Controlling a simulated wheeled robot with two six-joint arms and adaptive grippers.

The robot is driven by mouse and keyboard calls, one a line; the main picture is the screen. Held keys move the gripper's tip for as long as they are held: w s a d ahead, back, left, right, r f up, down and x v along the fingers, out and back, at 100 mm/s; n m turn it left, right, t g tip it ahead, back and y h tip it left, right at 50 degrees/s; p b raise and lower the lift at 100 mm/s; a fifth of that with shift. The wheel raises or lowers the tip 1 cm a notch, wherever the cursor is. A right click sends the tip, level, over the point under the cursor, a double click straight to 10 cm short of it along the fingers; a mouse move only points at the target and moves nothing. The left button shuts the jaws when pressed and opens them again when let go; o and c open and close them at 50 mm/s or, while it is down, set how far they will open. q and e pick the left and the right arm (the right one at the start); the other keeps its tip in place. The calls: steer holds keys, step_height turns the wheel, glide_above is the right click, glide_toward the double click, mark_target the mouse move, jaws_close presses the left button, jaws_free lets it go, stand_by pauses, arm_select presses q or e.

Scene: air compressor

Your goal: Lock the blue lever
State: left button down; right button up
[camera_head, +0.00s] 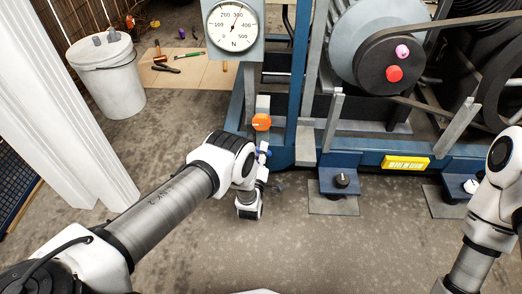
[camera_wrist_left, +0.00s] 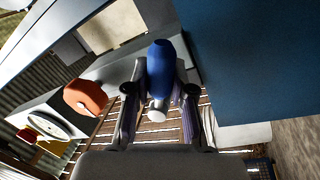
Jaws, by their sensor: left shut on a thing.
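The blue lever (camera_wrist_left: 160,62) stands between the two fingers of my left gripper (camera_wrist_left: 158,100) in the left wrist view, with a pale rounded piece under it. My left gripper is shut on the lever. In the head view the left gripper (camera_head: 264,160) is at the blue frame's lower left corner, just below the orange knob. Only small bits of the lever (camera_head: 263,150) show there, as the arm and fingers hide the rest. My right arm is at the right edge of the head view, and its gripper does not show.
The orange knob (camera_head: 261,122) is right above the left gripper, and it also shows in the left wrist view (camera_wrist_left: 85,97). A dial gauge (camera_head: 235,26) is higher up. The blue frame (camera_head: 370,157) runs to the right. A white bucket (camera_head: 108,78) stands back left.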

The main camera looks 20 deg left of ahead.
arm_select(q)
steer(key=c, duration=1)
jaws_free()
steer(key=shift+s, duration=0.1)
steer(key=v, duration=1.1)
steer(key=shift+s+d+f, duration=0.1)
steer(key=shift+s+d, duration=0.05)
steer(key=shift+s, duration=0.2)
